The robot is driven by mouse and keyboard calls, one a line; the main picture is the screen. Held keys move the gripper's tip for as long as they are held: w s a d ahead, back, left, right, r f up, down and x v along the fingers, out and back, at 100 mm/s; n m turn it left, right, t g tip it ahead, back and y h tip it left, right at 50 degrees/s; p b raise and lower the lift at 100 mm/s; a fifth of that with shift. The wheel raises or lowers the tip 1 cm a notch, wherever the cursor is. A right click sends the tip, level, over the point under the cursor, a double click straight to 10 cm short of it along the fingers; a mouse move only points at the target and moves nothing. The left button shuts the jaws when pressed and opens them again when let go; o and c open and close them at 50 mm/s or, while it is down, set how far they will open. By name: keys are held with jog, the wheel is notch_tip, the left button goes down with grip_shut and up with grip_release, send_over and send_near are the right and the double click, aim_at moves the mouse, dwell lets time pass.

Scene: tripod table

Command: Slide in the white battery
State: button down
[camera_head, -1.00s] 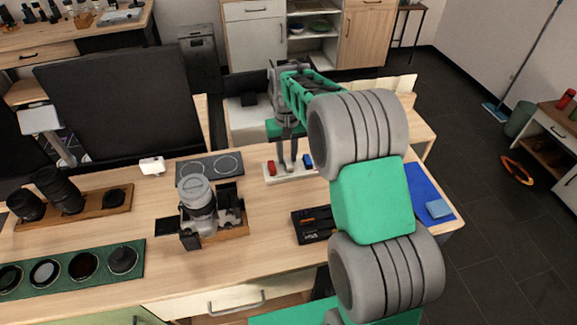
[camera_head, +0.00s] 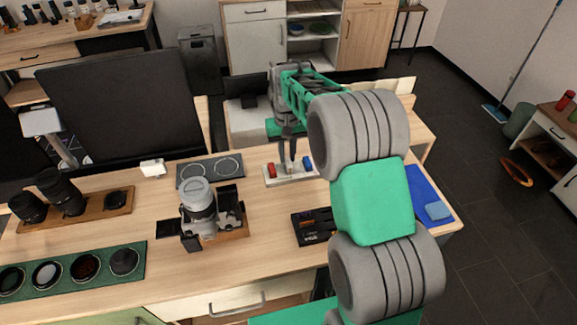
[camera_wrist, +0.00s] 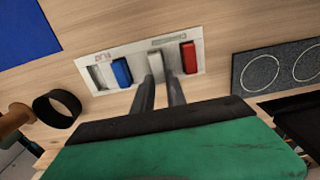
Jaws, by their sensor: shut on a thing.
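The white tray (camera_wrist: 185,50) holds several batteries in a row; it also shows in the head view (camera_head: 272,181). My gripper (camera_wrist: 162,77) is shut on a white battery (camera_wrist: 155,66) in the tray, between a blue battery (camera_wrist: 121,72) and a red battery (camera_wrist: 188,57). In the head view my gripper (camera_head: 289,168) points down at the tray, and the held battery is mostly hidden by the fingers. Another pale piece (camera_wrist: 103,75) sits at the tray's end beyond the blue battery. The camera (camera_head: 197,208) stands to the left, nearer the table's front.
A dark plate with two rings (camera_head: 210,168) lies left of the tray. A black case (camera_head: 313,227) lies in front, near my arm. A blue mat (camera_head: 430,200) lies on the right. Lenses (camera_head: 65,190) stand on a wooden board at the left. Clear wood lies between camera and tray.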

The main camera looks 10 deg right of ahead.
aim_at(287, 158)
jog(key=shift+r+p, duration=1.5)
jog(key=shift+r, duration=1)
